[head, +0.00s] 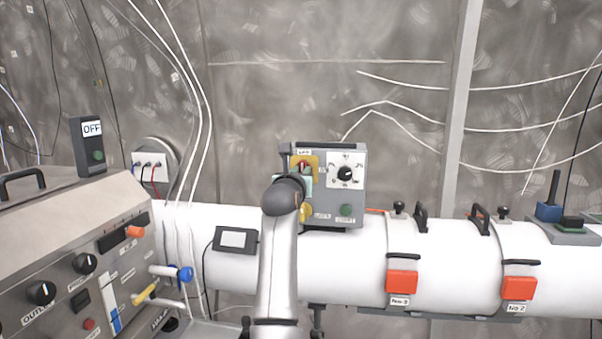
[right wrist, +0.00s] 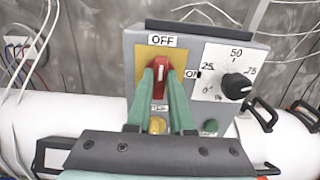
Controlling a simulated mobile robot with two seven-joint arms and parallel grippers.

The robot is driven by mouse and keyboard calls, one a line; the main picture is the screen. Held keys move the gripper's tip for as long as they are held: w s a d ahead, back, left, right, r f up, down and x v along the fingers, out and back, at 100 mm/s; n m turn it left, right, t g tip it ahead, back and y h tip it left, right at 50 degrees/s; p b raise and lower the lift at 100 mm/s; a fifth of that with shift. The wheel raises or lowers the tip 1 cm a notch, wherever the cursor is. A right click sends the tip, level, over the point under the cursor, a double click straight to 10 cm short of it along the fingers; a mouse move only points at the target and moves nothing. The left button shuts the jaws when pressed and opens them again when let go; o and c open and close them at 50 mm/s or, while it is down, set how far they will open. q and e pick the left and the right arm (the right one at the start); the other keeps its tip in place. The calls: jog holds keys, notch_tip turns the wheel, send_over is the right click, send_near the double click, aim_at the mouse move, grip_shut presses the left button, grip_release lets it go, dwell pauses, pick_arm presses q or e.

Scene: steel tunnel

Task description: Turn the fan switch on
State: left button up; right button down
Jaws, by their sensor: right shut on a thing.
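The fan switch is a red rotary handle (right wrist: 160,80) on a yellow plate, with an OFF label (right wrist: 163,40) above it and an ON label (right wrist: 192,73) to its right. Its handle stands about vertical, towards OFF. In the right wrist view my right gripper (right wrist: 160,72) has its green fingers shut on the handle, one on each side. In the head view the right gripper (head: 304,181) is at the left part of the grey control box (head: 332,222), and my wrist partly hides the switch. My left gripper is in neither view.
The box also carries a black dial (head: 346,173), a green button (head: 346,210) and a yellow knob (head: 306,211). A white pipe (head: 360,265) with orange-latched clamps runs below. A steel console (head: 80,270) stands at the left. Cables hang along the wall.

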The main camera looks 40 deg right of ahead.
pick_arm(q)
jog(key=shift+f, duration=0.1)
pick_arm(e)
jog(key=shift+f, duration=0.1)
pick_arm(q)
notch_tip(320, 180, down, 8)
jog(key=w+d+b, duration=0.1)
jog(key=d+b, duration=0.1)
jog(key=b, duration=0.9)
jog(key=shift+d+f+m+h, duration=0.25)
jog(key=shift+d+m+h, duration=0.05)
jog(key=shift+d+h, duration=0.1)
pick_arm(e)
jog(key=m, duration=1.7)
jog(key=shift+s+d+f+m, duration=0.15)
jog(key=shift+s+f+m, duration=0.1)
jog(key=shift+m, duration=0.15)
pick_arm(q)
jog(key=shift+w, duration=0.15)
